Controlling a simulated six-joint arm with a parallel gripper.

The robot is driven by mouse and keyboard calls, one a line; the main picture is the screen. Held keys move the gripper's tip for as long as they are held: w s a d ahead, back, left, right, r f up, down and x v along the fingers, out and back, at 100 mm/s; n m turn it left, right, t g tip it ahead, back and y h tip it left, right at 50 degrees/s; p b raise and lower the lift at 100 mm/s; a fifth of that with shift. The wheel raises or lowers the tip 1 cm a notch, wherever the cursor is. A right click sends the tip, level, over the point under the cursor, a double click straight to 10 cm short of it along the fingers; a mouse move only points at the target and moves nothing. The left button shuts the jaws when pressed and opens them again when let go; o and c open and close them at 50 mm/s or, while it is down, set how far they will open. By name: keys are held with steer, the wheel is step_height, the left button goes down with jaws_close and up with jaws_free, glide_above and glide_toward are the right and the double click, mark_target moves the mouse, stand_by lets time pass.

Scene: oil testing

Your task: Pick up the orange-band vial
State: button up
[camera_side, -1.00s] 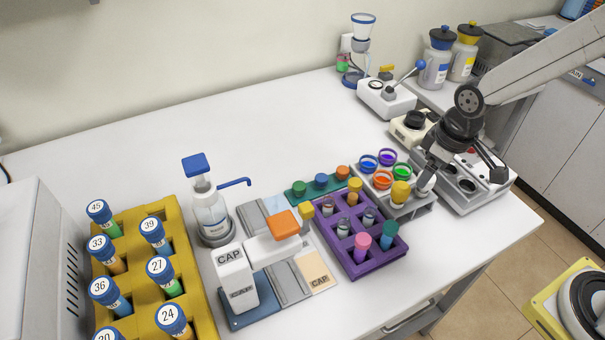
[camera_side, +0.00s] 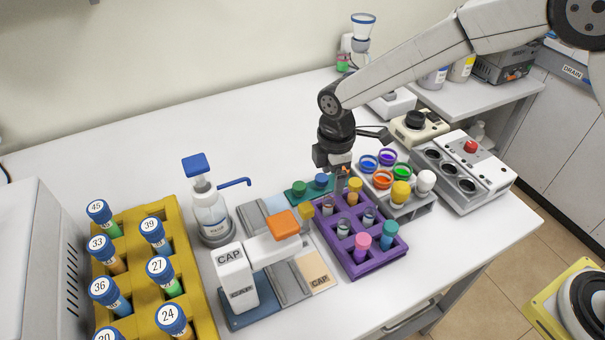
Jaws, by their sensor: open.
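A green rack (camera_side: 298,197) behind the purple rack holds a green-capped vial and a blue-capped vial. An orange-topped vial at its right end is mostly hidden behind my gripper (camera_side: 341,182); only a speck of orange shows. I cannot tell whether the fingers stand around the orange-topped vial. An orange-ringed container (camera_side: 382,180) sits in the grey stand to the right, apart from my gripper. I cannot make out a band on any vial.
The purple rack (camera_side: 378,262) holds several vials close in front of my gripper. The grey stand (camera_side: 405,210) with coloured rings is just right. The capping device (camera_side: 236,275) and a wash bottle (camera_side: 209,215) stand left. The table behind the green rack is clear.

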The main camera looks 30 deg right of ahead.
mark_target(329, 194)
steer(key=shift+a+f, duration=0.15)
steer(key=shift+f, duration=3.7)
steer(key=shift+c, duration=0.2)
jaws_close()
